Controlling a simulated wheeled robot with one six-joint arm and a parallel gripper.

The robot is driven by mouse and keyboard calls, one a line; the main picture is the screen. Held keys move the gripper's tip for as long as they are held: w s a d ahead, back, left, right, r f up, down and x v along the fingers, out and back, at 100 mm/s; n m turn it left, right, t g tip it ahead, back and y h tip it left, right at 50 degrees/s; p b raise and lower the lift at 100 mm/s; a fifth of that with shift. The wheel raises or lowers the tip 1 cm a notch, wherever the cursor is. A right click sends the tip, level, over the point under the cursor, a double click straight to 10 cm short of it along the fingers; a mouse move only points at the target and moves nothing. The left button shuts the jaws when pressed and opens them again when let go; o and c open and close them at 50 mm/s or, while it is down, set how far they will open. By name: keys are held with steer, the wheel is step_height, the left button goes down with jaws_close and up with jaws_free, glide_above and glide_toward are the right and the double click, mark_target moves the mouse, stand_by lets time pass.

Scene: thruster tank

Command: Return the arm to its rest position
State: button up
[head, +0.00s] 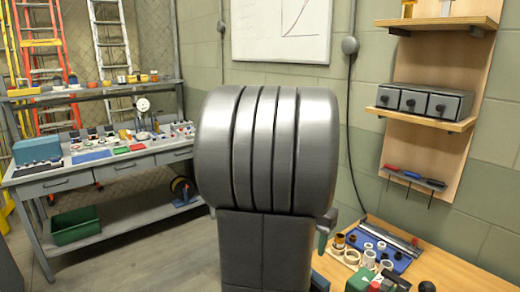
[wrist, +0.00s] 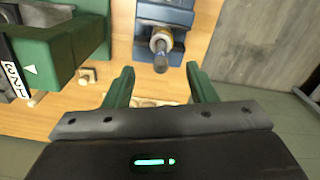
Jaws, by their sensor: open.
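In the wrist view my gripper (wrist: 160,70) has its two green fingers wide apart, with nothing between the tips. Beyond the fingers, a blue fixture (wrist: 177,17) holds a small brass and dark cylindrical part (wrist: 161,50), apart from the fingers. A wooden bench top (wrist: 55,122) lies below. In the head view most of my gripper is hidden; a grey and green bit shows at the right edge of the large grey body in the middle.
The wooden bench (head: 455,270) at lower right carries a blue mat (head: 398,262) with rings and small parts. Above hang a drawer unit (head: 425,102) and screwdrivers (head: 410,175). A dark green block (wrist: 60,48) stands left in the wrist view. A grey workbench (head: 60,185) stands far left.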

steer(key=shift+s+r, duration=0.15)
steer(key=shift+r, duration=0.4)
steer(key=shift+f, duration=0.1)
